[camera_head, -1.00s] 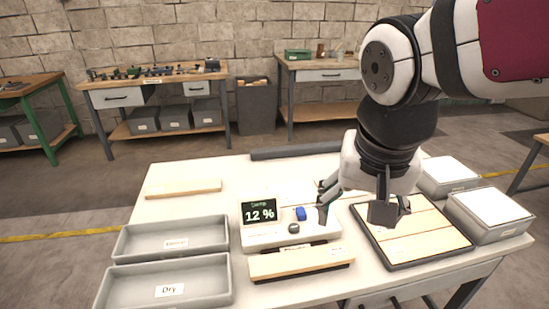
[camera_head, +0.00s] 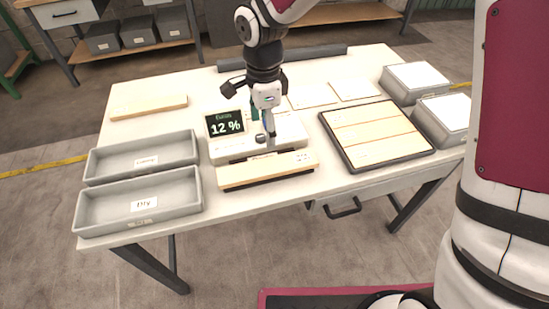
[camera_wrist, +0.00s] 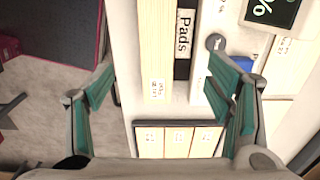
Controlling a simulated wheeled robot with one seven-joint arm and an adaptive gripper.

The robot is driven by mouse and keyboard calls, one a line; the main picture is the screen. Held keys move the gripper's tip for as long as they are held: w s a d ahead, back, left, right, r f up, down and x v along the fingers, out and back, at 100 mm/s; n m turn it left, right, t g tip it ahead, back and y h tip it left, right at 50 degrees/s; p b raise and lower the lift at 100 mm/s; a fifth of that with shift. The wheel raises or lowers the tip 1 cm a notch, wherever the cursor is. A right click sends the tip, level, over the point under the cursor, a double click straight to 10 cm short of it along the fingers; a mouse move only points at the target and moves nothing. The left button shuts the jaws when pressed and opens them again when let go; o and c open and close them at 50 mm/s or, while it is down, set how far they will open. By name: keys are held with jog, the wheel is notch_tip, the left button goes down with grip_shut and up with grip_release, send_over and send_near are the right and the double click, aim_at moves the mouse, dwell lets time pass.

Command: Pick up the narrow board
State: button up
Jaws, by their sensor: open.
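A long pale wooden board (camera_head: 265,168) lies along the front of the table, by a dark base in front of the white meter. In the wrist view this narrow board (camera_wrist: 156,50) runs between my fingers, with a small label on its end. My gripper (camera_head: 267,138) is above the board and meter, pointing down. In the wrist view my gripper (camera_wrist: 160,85) is open, one green-padded finger on each side of the board, with nothing held. A second pale board (camera_head: 149,107) lies at the table's back left. Which one the task means cannot be told for sure.
The meter's display (camera_head: 226,123) reads 12 %. Two grey trays, one marked Dry (camera_head: 190,203), stand at left. A dark-rimmed tray (camera_head: 398,160) of wide boards lies at right, beside two grey boxes (camera_head: 446,118). A black strip labelled Pads (camera_wrist: 184,45) borders the board.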

aim_at(268, 166)
jog(key=f, duration=1.3)
jog(key=shift+s+d+f, duration=0.1)
jog(key=shift+s+f, duration=0.1)
jog(key=c, duration=1.5)
jog(key=shift+r, duration=0.1)
